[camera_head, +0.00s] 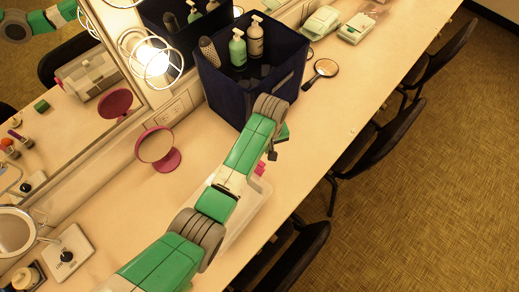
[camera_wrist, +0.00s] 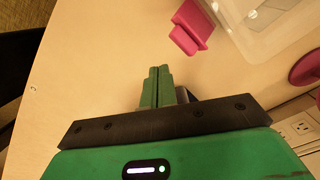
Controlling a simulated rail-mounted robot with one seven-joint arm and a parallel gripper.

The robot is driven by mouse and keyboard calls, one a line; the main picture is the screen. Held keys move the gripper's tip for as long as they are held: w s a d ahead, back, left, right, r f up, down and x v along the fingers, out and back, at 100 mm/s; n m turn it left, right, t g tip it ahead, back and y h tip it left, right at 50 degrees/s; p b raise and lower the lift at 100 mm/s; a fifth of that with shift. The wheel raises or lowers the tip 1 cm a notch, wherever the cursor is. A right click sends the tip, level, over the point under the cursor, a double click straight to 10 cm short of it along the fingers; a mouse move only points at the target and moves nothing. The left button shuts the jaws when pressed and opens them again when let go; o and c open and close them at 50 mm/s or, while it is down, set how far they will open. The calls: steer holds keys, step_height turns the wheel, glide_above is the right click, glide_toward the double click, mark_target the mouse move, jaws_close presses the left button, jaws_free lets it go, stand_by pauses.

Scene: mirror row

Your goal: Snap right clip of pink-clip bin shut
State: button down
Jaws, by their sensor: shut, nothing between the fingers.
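The pink-clip bin is a low, see-through box. In the head view its wall (camera_head: 251,212) shows beside my arm, which hides much of it. In the wrist view a corner of the bin (camera_wrist: 268,42) is at the top right. One pink clip (camera_wrist: 190,28) juts out from the bin's near end there; it also shows in the head view (camera_head: 260,168). I cannot tell exactly how far it stands open. My gripper (camera_wrist: 158,72) is shut and empty, below and left of the clip with bare table between them. In the head view my gripper (camera_head: 272,154) is just beyond the clip.
A dark blue crate (camera_head: 228,98) with bottles stands close behind my wrist. A pink round mirror (camera_head: 157,147) stands left of the bin. A hand mirror (camera_head: 321,70) lies right of the crate. Chairs (camera_head: 376,142) line the table's right edge.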

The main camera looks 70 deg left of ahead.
steer(key=shift+f, duration=0.1)
step_height(320, 180, down, 3)
steer(key=shift+f+b, duration=0.15)
steer(key=shift+b, duration=0.8)
steer(key=shift+s+d+r+p, duration=0.25)
steer(key=shift+s+p, duration=0.15)
steer(key=shift+p, duration=0.35)
